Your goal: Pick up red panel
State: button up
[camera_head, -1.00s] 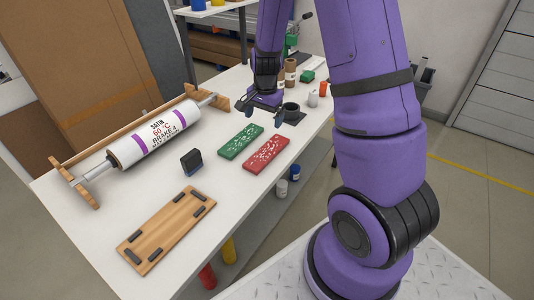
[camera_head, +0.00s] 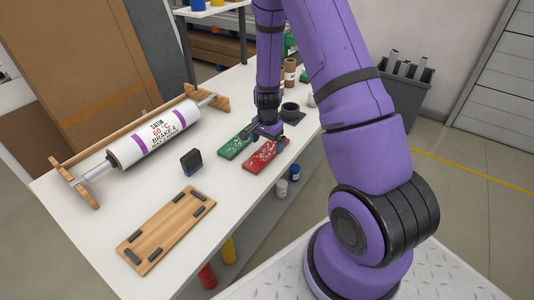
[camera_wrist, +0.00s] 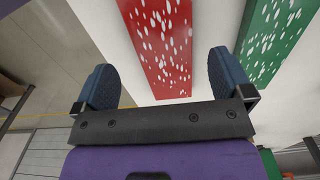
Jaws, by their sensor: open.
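The red panel (camera_head: 259,160), speckled with white, lies flat on the white table near its right edge. In the wrist view the red panel (camera_wrist: 163,45) lies between my two blue fingers, its near end short of the dark palm bar. My gripper (camera_head: 266,132) is open and over the far end of the red panel, which it partly hides. In the wrist view my gripper (camera_wrist: 165,80) has clear gaps on both sides of the panel. I cannot tell how high the fingertips are above the table.
A green speckled panel (camera_head: 232,149) lies close beside the red one, left of it. A dark block (camera_head: 191,161), a wooden board with dark strips (camera_head: 167,228) and a roller on a wooden stand (camera_head: 152,138) occupy the left.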

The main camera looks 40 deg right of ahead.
aim_at(267, 151)
jog(key=shift+w+f, duration=0.2)
jog(key=shift+f, duration=1.75)
jog(key=c, duration=1.1)
jog(key=shift+r, duration=0.1)
